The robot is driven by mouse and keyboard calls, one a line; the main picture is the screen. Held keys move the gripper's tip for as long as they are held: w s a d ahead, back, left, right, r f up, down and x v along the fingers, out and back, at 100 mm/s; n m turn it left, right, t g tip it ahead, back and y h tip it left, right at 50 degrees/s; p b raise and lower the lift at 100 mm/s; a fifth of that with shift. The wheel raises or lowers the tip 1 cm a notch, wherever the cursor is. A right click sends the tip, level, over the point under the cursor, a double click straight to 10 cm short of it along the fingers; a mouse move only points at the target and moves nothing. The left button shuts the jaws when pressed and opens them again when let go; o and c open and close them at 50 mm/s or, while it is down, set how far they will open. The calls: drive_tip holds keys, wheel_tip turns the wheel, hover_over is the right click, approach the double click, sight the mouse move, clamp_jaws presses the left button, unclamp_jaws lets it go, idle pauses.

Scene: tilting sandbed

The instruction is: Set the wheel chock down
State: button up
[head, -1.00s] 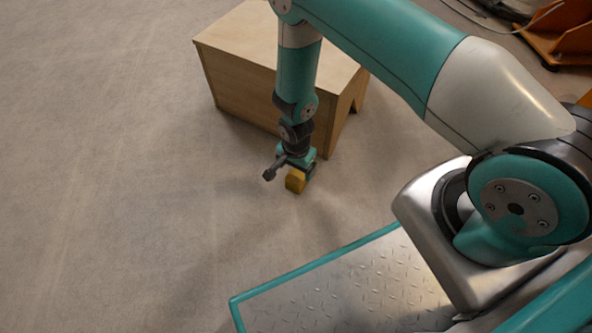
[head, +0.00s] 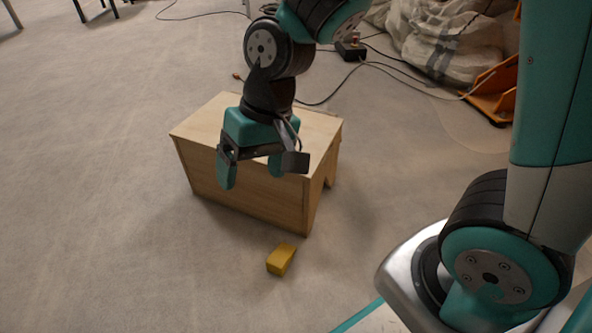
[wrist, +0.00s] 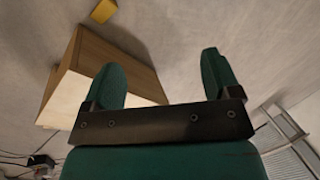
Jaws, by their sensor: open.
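The yellow wheel chock (head: 281,259) lies on the floor in front of the wooden box in the head view. It also shows at the top of the wrist view (wrist: 103,11). My gripper (head: 250,180) is open and empty, raised well clear of the chock. In the head view it appears in front of the wooden box. In the wrist view its two green fingers (wrist: 162,72) stand wide apart with nothing between them.
A wooden box (head: 250,194) stands on the floor behind the chock. Cables (head: 340,82), grey-white sacks (head: 440,40) and an orange metal piece (head: 497,92) are at the back right. The floor to the left is clear.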

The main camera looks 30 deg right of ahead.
drive_tip(key=s+d+r+n, duration=0.1)
drive_tip(key=s+r+n, duration=0.5)
drive_tip(key=s, duration=0.5)
drive_tip(key=shift+r+y, duration=0.3)
drive_tip(key=shift+r, duration=0.35)
